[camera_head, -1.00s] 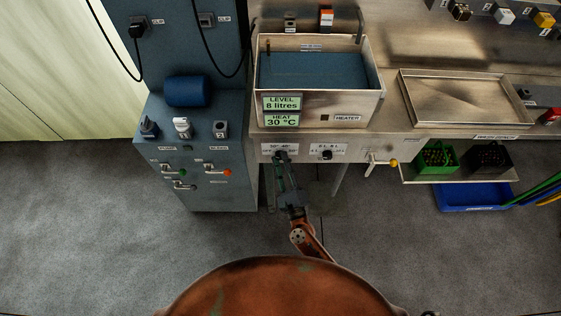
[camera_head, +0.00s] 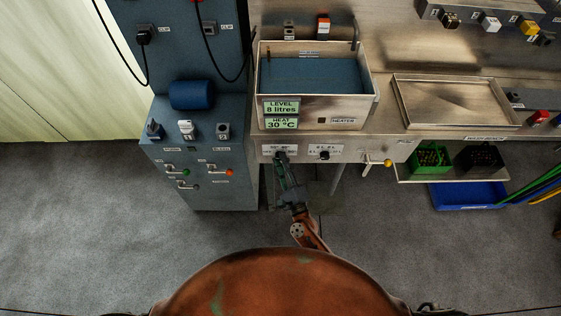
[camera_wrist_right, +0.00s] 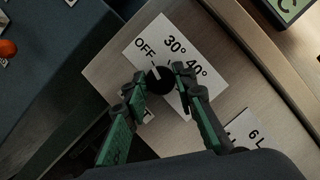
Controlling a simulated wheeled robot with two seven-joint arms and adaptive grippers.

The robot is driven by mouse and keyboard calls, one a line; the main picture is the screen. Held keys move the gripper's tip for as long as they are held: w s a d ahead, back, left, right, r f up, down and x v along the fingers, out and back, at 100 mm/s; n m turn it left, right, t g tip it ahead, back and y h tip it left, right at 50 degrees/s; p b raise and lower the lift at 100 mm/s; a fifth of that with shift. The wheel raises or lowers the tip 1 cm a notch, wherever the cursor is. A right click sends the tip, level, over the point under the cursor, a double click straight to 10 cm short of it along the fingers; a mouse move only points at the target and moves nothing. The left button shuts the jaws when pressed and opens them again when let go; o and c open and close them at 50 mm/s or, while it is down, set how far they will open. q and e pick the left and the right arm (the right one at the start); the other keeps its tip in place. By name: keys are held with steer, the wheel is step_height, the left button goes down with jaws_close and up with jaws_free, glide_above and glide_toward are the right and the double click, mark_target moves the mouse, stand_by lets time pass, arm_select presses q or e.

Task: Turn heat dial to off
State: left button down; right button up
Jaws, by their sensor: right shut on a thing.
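The heat dial (camera_wrist_right: 161,84) is a round black knob with a white pointer mark, on a white label (camera_wrist_right: 140,54) printed OFF, 30° and 40°. In the right wrist view the mark points up toward the OFF lettering. My right gripper (camera_wrist_right: 159,78) has a green finger on each side of the knob and is shut on it. In the head view my right gripper (camera_head: 281,160) is at the panel front and hides most of the dial. The heat display (camera_head: 281,124) on the tank reads 30 °C. My left gripper is not in view.
A second black dial (camera_head: 324,155) with its own label sits to the right on the same panel. The blue cabinet (camera_head: 208,190) with levers stands close on the left. Open floor lies in front.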

steer(key=o, duration=1.1)
steer(key=shift+o, duration=0.3)
steer(key=v, duration=1.2)
